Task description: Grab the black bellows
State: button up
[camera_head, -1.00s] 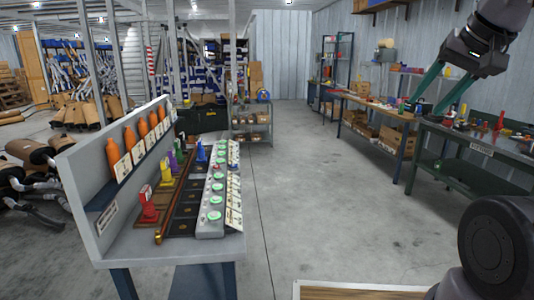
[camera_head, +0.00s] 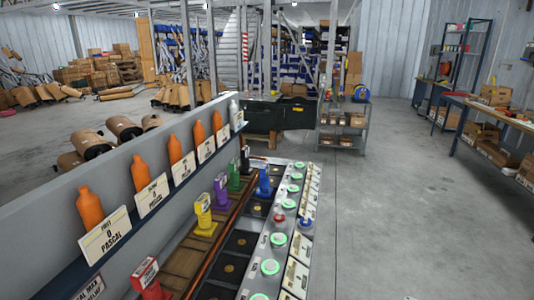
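Nothing in the camera_head view can be surely picked out as the black bellows. A small black upright piece (camera_head: 245,160) stands at the far end of a row of coloured pieces on the bench (camera_head: 50,221), just behind the green one (camera_head: 234,178). Its shape is too small to make out well. Nearer in the row are a purple piece (camera_head: 220,194), a yellow piece (camera_head: 204,217) and a red piece (camera_head: 149,279). A blue piece (camera_head: 264,183) stands apart to the right. My gripper is out of view.
Orange bottles (camera_head: 90,210) line the bench's back shelf. Lit green buttons (camera_head: 270,267) run along its right side. A grey shelf cart (camera_head: 343,128) stands beyond. Clear floor (camera_head: 390,210) lies right of the bench, with a worktable (camera_head: 490,115) at the right wall.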

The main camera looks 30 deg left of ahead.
aim_at(245, 170)
jog(key=i, duration=2.1)
jog(key=i+u, duration=0.1)
jog(key=u, duration=0.35)
jog(key=i+u, duration=0.1)
jog(key=u, duration=0.35)
jog(key=i+l+u, duration=0.1)
jog(key=u, duration=0.35)
jog(key=i+l+u, duration=0.1)
jog(key=u, duration=2.15)
